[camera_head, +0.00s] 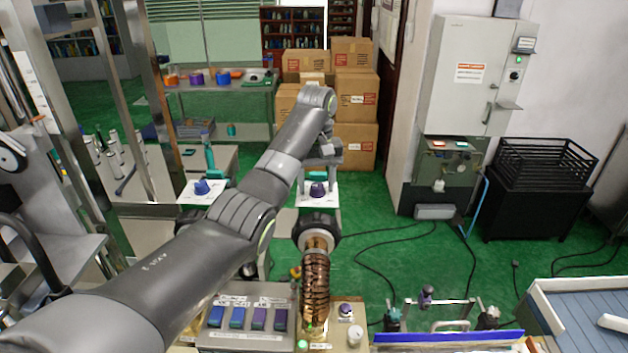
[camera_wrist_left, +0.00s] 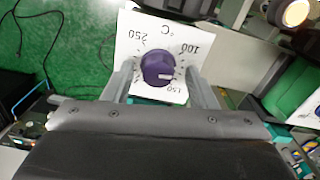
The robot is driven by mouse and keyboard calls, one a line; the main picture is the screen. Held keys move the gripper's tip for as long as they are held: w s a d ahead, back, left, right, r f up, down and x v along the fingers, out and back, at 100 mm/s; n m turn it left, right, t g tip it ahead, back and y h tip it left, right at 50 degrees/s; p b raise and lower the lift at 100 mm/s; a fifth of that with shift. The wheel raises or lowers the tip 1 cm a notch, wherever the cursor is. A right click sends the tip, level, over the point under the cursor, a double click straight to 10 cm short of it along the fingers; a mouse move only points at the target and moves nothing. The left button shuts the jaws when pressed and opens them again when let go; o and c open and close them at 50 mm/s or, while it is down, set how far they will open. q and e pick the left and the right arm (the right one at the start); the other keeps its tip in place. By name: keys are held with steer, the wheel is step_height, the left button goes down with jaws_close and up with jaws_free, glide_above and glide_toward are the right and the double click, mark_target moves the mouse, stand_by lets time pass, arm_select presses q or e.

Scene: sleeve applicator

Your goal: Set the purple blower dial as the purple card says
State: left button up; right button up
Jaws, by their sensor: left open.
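The purple blower dial (camera_head: 318,190) sits on a white scale plate beyond the bench. In the left wrist view the purple dial (camera_wrist_left: 157,66) shows its round face, with 100, 150 and 250 readable on the plate. Its small white mark points toward the right, seemingly between 100 and 150. My left gripper (camera_head: 322,163) is open just above the dial; in the wrist view its fingers stand on either side of it, and I cannot tell if they touch. My right gripper is out of view.
A blue dial (camera_head: 202,187) on a similar white plate stands to the left. A coiled copper-coloured heater (camera_head: 316,285) rises in front of the purple dial. A small dial (camera_head: 346,310) sits on the bench right of it. Cardboard boxes (camera_head: 355,100) are stacked behind.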

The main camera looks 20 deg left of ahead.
arm_select(q)
steer(key=shift+s+d, duration=0.1)
steer(key=shift+d, duration=0.05)
steer(key=shift+r, duration=0.1)
steer(key=shift+c, duration=0.9)
steer(key=c, duration=0.8)
steer(key=shift+m, duration=0.4)
steer(key=m, duration=0.6)
steer(key=shift+m, duration=0.3)
steer(key=m, duration=0.6)
steer(key=shift+m, duration=0.3)
